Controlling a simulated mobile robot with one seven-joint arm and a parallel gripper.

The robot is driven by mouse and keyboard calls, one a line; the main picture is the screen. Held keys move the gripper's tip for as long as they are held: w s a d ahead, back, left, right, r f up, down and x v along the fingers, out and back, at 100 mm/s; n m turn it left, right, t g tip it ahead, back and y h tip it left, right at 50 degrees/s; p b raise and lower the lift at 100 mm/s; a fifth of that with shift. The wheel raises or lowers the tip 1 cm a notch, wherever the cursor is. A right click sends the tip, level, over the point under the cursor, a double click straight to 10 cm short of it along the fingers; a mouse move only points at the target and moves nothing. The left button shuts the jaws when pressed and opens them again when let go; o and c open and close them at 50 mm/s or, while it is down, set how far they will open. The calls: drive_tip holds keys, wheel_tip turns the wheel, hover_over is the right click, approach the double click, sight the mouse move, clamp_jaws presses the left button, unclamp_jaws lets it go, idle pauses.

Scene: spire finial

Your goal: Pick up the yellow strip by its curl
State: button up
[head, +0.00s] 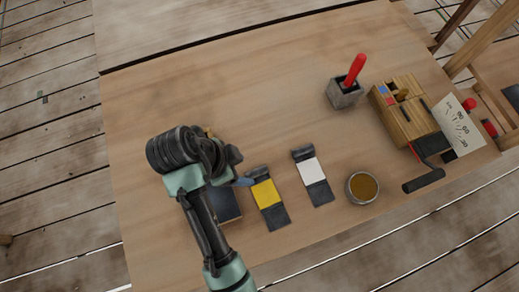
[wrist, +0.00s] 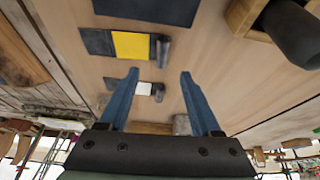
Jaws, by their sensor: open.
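The yellow strip (head: 266,193) lies on the wooden table, yellow in the middle with dark ends. Its dark curl (head: 257,171) is at the upper end in the head view. In the wrist view the yellow strip (wrist: 131,45) lies sideways, with the curl (wrist: 164,48) at its right end. My gripper (wrist: 160,73) is open, its two blue fingers apart and nothing between them. In the head view its finger (head: 243,182) shows just left of the strip; the arm hides the rest. Whether it touches the strip cannot be told.
A cup of amber liquid (head: 362,188), a grey holder with a red handle (head: 346,92) and a wooden cranked box (head: 405,110) stand further right. The table's upper left is clear.

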sight(257, 171)
drive_tip(key=x, duration=0.8)
drive_tip(key=shift+w+f+p, duration=0.15)
drive_tip(key=shift+w+p, duration=0.05)
drive_tip(key=shift+p, duration=0.15)
clamp_jaws()
